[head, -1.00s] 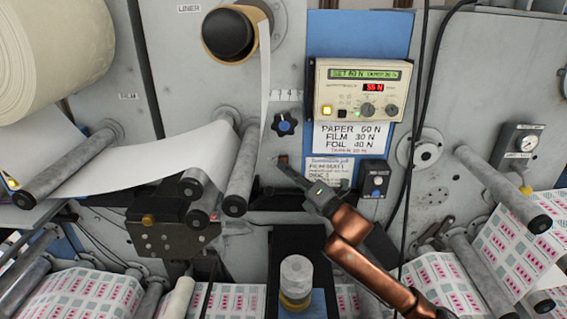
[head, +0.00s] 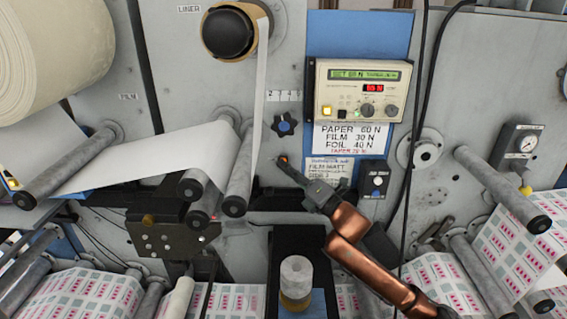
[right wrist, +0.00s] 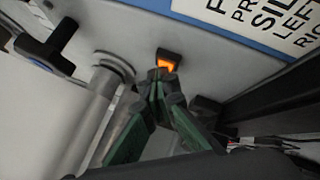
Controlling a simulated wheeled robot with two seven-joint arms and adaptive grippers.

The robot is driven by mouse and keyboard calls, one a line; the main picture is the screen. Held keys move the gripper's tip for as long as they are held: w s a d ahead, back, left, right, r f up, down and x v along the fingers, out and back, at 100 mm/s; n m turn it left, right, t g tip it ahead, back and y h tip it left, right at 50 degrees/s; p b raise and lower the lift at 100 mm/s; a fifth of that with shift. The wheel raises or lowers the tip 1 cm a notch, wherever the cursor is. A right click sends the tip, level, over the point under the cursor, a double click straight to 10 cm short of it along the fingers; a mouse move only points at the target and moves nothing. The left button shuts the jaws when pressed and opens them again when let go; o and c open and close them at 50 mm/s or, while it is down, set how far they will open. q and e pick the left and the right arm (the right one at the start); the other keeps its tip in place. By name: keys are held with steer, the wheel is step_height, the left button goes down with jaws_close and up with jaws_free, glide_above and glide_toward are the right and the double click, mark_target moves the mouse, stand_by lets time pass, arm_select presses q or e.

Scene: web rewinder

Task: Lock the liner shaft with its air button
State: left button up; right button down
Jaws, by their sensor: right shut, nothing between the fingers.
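The liner shaft (head: 228,34) is a dark round end inside a brown core, below the LINER label at the top of the head view. A white web strip hangs from it. A small square button, glowing orange (head: 283,158), sits on the grey panel below the blue star knob; it also shows lit in the right wrist view (right wrist: 168,60). I cannot read a label on it. My right gripper (head: 282,163) is shut and empty, with its fingertips (right wrist: 163,76) right at the button's lower edge. Whether they touch it is unclear. My left gripper is out of view.
The blue star knob (head: 284,124) and the tension controller (head: 358,89) are above the gripper. A small dial box (head: 376,178) stands to its right. Rollers (head: 240,175) are close on its left. Dark cables hang on the right.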

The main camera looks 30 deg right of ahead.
steer(key=shift+s+a, duration=0.1)
steer(key=shift+s, duration=0.05)
steer(key=shift+s+a, duration=0.1)
steer(key=shift+s, duration=0.15)
stand_by(0.4)
steer(key=s+a, duration=0.3)
steer(key=s, duration=0.2)
stand_by(0.4)
steer(key=shift+f, duration=0.1)
